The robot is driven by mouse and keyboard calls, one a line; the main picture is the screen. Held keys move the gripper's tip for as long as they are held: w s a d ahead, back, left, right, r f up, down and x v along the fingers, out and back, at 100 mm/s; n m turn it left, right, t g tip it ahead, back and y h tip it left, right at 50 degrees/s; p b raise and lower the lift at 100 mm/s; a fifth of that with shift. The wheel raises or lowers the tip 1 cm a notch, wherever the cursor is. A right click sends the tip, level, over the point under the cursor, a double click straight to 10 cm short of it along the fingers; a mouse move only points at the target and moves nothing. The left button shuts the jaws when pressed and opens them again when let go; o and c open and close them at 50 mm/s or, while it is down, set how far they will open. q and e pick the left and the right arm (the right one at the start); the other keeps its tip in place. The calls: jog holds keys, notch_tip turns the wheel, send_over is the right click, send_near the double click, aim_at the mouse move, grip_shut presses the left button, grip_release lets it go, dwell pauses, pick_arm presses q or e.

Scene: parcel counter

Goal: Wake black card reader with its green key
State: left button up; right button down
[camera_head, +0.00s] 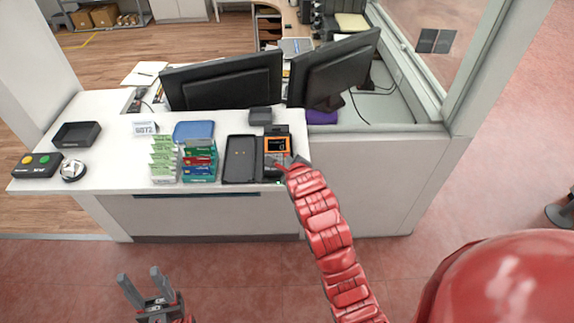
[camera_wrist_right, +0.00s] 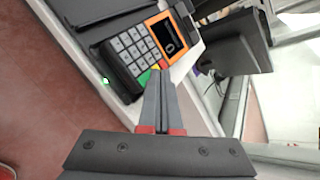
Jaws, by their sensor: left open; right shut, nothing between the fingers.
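The black card reader (camera_head: 277,146) lies near the right end of the white counter, with an orange-framed screen and grey keys. In the right wrist view, the card reader (camera_wrist_right: 128,54) shows coloured keys by the fingertips, green among them, and a small green light at its near end. My right gripper (camera_head: 287,164) is shut and empty, its tips over the reader's lower keypad. In the right wrist view, its closed fingertips (camera_wrist_right: 160,73) partly hide the coloured keys; I cannot tell whether they touch. My left gripper (camera_head: 144,289) is open and empty, low in front of the counter.
A black tray (camera_head: 241,158) lies just left of the reader. Card racks (camera_head: 199,164) and a button box (camera_head: 37,165) stand further left. Two monitors (camera_head: 226,80) stand behind. The counter ends just right of the reader.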

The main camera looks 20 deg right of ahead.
dwell(0.8)
jog(key=shift+w+f+b, duration=0.1)
jog(key=shift+f+b, duration=0.35)
jog(key=shift+b, duration=0.25)
jog(key=shift+f+b, duration=0.25)
jog(key=shift+b, duration=0.1)
jog(key=shift+r, duration=0.15)
dwell(0.3)
jog(key=shift+r, duration=0.55)
jog(key=shift+s+a+r, duration=0.1)
jog(key=shift+s+r, duration=0.1)
jog(key=shift+r, duration=0.65)
jog(key=shift+s+a+r, duration=0.1)
jog(key=shift+s+r, duration=0.1)
jog(key=shift+r, duration=0.6)
jog(key=shift+s+r, duration=0.2)
jog(key=shift+r, duration=0.65)
jog(key=shift+w, duration=0.1)
